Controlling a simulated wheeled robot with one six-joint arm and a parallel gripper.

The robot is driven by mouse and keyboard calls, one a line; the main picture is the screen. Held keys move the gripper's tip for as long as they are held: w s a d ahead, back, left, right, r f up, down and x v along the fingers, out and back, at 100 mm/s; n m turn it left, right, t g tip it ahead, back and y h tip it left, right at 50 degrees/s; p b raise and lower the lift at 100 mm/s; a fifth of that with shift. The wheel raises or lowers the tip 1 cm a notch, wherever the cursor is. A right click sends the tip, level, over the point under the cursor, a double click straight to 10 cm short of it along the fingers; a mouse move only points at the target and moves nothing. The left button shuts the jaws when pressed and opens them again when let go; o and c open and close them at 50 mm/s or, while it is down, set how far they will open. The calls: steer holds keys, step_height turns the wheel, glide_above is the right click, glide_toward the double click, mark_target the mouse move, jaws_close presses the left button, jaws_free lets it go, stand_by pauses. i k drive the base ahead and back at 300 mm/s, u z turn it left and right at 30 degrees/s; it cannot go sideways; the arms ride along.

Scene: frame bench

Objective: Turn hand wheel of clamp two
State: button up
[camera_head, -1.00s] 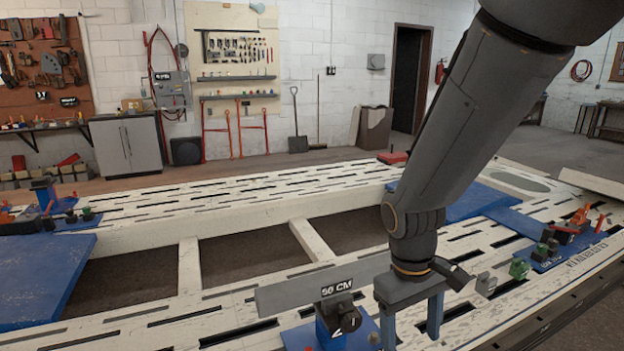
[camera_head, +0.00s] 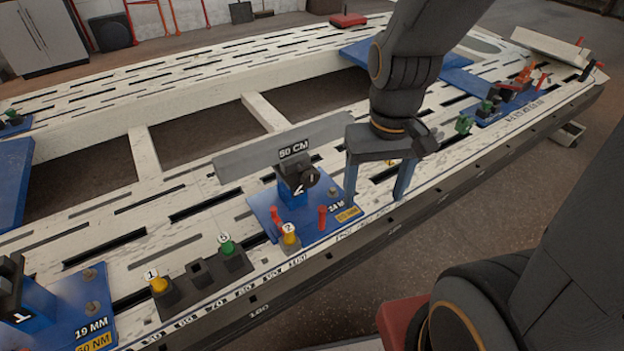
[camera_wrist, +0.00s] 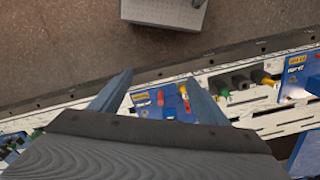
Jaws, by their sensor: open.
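Clamp two is a black clamp head with a dark hand wheel marked 2 (camera_head: 306,178), on a blue post and blue base plate (camera_head: 262,208) on the white slotted bench (camera_head: 190,200). In the wrist view my open fingers (camera_wrist: 160,76) frame part of a blue plate with red and yellow parts; I cannot make out the wheel there.
Red pins (camera_head: 323,217) and a yellow knob (camera_head: 290,236) stand on the plate's front. More coloured fixtures (camera_head: 500,95) lie to the right. Dark floor lies before the bench edge (camera_head: 480,165).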

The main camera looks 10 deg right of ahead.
mark_target(309, 178)
steer(key=u, duration=1.35)
steer(key=k, duration=1.2)
steer(key=z, duration=1.6)
steer(key=i, duration=0.5)
steer(key=z, duration=0.05)
